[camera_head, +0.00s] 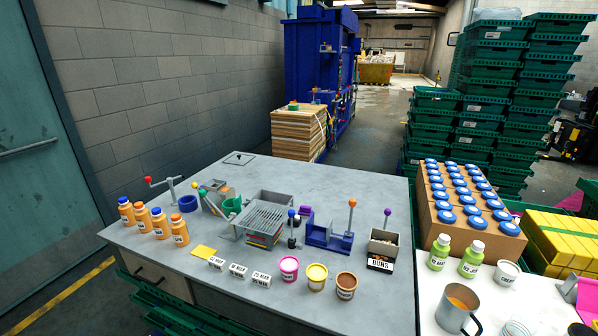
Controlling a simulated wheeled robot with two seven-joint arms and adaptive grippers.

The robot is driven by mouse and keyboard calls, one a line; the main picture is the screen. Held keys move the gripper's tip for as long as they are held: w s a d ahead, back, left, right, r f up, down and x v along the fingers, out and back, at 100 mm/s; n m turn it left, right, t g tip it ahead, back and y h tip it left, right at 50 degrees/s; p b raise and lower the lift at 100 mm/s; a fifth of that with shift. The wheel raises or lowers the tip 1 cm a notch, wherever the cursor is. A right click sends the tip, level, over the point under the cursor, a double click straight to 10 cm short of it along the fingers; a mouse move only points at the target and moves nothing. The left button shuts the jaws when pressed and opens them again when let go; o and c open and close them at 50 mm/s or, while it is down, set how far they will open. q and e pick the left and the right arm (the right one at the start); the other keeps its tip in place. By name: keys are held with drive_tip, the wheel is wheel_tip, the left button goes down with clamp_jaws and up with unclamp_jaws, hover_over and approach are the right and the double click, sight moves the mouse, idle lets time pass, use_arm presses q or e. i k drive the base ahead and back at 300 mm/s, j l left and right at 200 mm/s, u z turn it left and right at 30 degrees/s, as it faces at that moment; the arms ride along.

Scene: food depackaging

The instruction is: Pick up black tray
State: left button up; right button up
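I cannot single out a black tray with certainty. A small black piece with a white BUNS label (380,263) is at the front right of the grey table (360,190). It sits just in front of a grey open box (385,246), and I cannot tell whether the two are joined. A dark-edged flat plate with a small knob (239,158) lies at the table's back left. Neither of my grippers shows in the head view.
Orange bottles (160,223), a wire rack (264,218), a blue fixture (328,237) and tubs (317,277) crowd the table. Its back right is clear. Blue-capped jars in a cardboard box (432,225), green bottles (472,260) and a metal jug (457,308) stand at right.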

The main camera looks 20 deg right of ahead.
sight(376, 263)
drive_tip(key=z, duration=1.3)
